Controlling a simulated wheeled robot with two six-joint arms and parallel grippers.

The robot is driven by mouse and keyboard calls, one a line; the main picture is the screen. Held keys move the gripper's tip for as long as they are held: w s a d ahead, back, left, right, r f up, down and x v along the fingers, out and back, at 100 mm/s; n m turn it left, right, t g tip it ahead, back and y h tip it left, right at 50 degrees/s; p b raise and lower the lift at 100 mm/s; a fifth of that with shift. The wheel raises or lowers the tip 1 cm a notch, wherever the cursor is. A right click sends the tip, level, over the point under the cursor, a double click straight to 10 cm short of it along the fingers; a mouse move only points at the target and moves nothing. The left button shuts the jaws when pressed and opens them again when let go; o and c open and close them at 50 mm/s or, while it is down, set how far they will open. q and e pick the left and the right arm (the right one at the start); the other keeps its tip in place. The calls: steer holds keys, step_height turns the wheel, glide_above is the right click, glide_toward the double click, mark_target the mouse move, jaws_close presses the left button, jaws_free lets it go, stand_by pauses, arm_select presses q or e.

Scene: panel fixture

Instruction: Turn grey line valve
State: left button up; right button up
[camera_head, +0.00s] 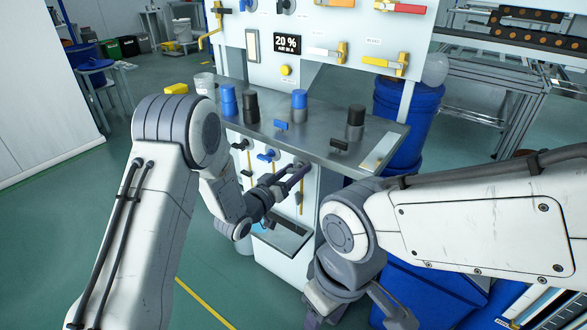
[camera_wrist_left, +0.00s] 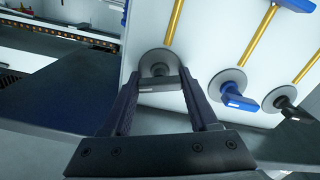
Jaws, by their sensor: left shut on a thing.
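The grey line valve (camera_wrist_left: 158,62) is on the white panel in the left wrist view, with a round grey base and a grey handle (camera_wrist_left: 160,85). A brass-coloured pipe runs up from it. My left gripper (camera_head: 298,172) reaches the panel's lower front under the metal shelf. In the left wrist view my left gripper (camera_wrist_left: 158,88) has a finger on each side of the grey handle and is shut on it. In the head view the arm and fingers mostly hide this valve. My right gripper hangs low at the bottom edge, partly cut off.
A blue valve (camera_wrist_left: 235,100) and a black valve (camera_wrist_left: 288,103) sit beside the grey one. The metal shelf (camera_head: 300,132) above holds blue and black knobs. A lower ledge (camera_head: 285,235) juts out below. A blue barrel (camera_head: 405,115) stands behind right.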

arm_select(q)
steer(key=n+p, duration=0.1)
steer(key=n, duration=0.2)
steer(key=shift+a+n, duration=0.1)
steer(key=shift+n, duration=0.3)
steer(key=n+p, duration=0.1)
steer(key=n, duration=0.2)
steer(key=shift+w+n+p, duration=0.1)
steer(key=shift+n+p, duration=0.2)
steer(key=shift+p, duration=0.1)
steer(key=n+p, duration=0.1)
steer(key=n, duration=0.2)
steer(key=shift+n, duration=0.3)
steer(key=shift+n+p, duration=0.8)
steer(key=shift+n, duration=0.7)
steer(key=o, duration=1.4)
steer(key=shift+a, duration=0.1)
